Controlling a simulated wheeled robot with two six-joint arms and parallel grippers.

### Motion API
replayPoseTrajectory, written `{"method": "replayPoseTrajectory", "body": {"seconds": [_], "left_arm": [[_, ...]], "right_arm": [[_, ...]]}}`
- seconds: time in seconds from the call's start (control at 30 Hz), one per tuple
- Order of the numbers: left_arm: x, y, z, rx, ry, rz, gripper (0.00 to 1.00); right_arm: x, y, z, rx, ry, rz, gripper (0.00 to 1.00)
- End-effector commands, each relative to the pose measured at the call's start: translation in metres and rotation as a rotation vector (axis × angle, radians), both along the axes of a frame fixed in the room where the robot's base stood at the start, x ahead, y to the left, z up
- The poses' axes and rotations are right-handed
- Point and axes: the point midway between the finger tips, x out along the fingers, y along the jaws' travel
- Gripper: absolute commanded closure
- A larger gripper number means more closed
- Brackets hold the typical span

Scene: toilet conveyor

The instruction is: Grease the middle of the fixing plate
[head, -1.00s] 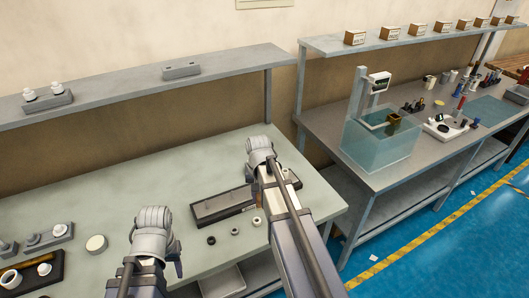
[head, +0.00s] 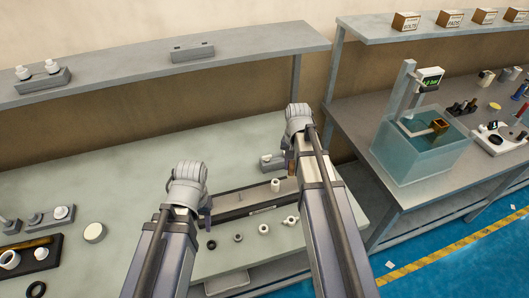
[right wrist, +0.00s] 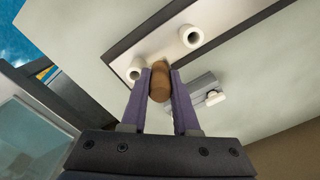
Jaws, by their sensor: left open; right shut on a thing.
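The fixing plate appears to be the long pale plate (head: 238,203) in a dark frame on the bench in front of me; it also shows in the right wrist view (right wrist: 162,43). White cylindrical posts (right wrist: 192,36) stand at it. My right gripper (right wrist: 160,88) is shut on a brown rounded piece (right wrist: 160,77), which also shows in the head view (head: 291,164). Its tip overlaps the plate between two posts; I cannot tell whether it touches. My left gripper (head: 205,217) is open at the plate's left end, mostly hidden by my arm.
Small rings and nuts (head: 238,238) lie in front of the plate. A grey block with white fittings (head: 272,161) stands behind it. A dark tray (head: 30,262) is at left. A water tank (head: 425,150) stands on the right bench. The bench behind the plate is largely clear.

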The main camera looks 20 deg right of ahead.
Motion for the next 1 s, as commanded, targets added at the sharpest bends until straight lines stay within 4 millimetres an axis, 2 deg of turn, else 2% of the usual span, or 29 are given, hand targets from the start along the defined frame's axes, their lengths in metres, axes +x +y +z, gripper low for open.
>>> {"method": "replayPoseTrajectory", "body": {"seconds": [0.07, 0.17, 0.3, 0.43, 0.6, 0.83, 1.0], "left_arm": [[0.0, 0.0, 0.004, 0.0, 0.0, 0.0, 0.39], [0.0, 0.0, 0.017, 0.0, 0.0, 0.0, 0.39], [0.0, 0.0, 0.035, 0.0, 0.0, 0.0, 0.39], [0.0, 0.0, 0.043, 0.0, 0.0, -0.001, 0.39], [0.0, 0.0, 0.045, 0.0, 0.0, -0.001, 0.39], [0.0, 0.0, 0.039, 0.0, 0.0, -0.001, 0.39], [0.0, 0.0, 0.028, 0.0, 0.0, -0.001, 0.39]], "right_arm": [[0.001, 0.006, 0.004, 0.0, 0.0, 0.006, 1.0], [0.003, 0.03, 0.017, 0.001, 0.001, 0.029, 1.0], [0.006, 0.072, 0.035, 0.001, 0.001, 0.065, 1.0], [0.006, 0.099, 0.043, 0.001, 0.001, 0.086, 1.0], [0.006, 0.11, 0.045, 0.001, 0.001, 0.092, 1.0], [0.006, 0.11, 0.039, 0.001, 0.001, 0.091, 1.0], [0.006, 0.109, 0.028, 0.001, 0.001, 0.091, 1.0]]}}
